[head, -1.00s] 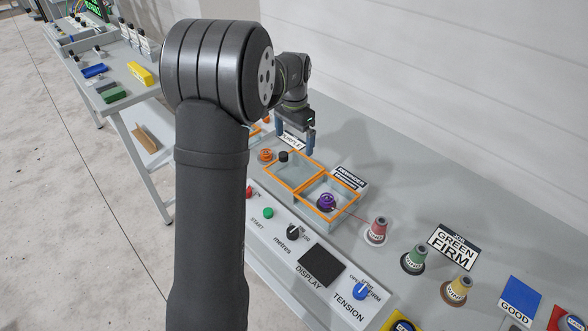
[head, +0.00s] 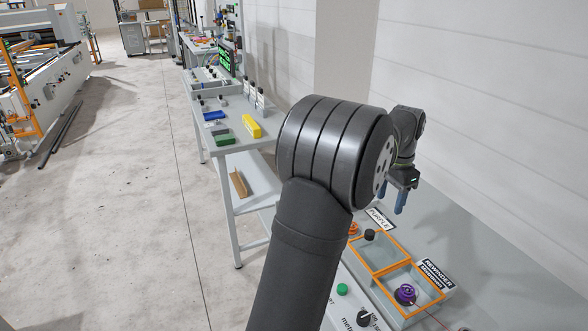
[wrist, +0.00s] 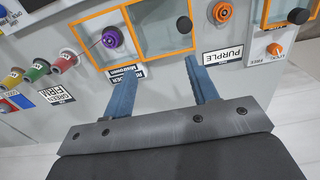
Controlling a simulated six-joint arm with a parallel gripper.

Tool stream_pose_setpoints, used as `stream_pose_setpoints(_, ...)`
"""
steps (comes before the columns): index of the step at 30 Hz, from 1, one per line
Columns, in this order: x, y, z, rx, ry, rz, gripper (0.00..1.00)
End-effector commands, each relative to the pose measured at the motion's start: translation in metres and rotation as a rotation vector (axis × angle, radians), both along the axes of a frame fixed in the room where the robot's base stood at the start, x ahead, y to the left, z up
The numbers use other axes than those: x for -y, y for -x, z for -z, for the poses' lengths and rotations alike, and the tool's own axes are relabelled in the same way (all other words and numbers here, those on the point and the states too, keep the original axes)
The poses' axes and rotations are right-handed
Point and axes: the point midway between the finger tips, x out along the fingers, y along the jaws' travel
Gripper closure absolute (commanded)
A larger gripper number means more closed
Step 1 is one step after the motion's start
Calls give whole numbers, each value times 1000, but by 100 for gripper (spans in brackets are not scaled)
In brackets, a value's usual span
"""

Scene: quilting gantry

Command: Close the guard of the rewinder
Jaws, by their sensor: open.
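The rewinder carries a clear guard with an orange frame (head: 380,274), seen as two panes side by side. A purple spool (head: 405,293) sits under or inside the nearer pane; in the wrist view the purple spool (wrist: 112,37) shows at left. A black knob (head: 370,235) stands at the guard's far end, and the wrist view shows this black knob (wrist: 184,25) too. I cannot tell how far the guard is slid or swung. My gripper (head: 401,202) is open and empty above the back of the rewinder, apart from the guard. Its blue fingers (wrist: 161,64) point toward the guard.
A PURPLE label (head: 380,218) and a rewinder label (head: 435,273) lie behind the guard. An orange spool (wrist: 222,12) stands beside it. Thread cones (wrist: 63,62) stand past the purple spool. A green button (head: 342,290) is in front. The panel behind the rewinder looks clear.

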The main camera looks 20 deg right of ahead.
Motion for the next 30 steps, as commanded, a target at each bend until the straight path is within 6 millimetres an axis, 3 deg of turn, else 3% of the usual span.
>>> stream_pose_setpoints(1,0,0,0,0,0,-2,57)
stream_pose_setpoints(8,1,-12,11,45,9,-186,100)
stream_pose_setpoints(21,6,-63,52,207,173,-1017,100)
stream_pose_setpoints(30,9,-79,64,227,276,-1315,100)
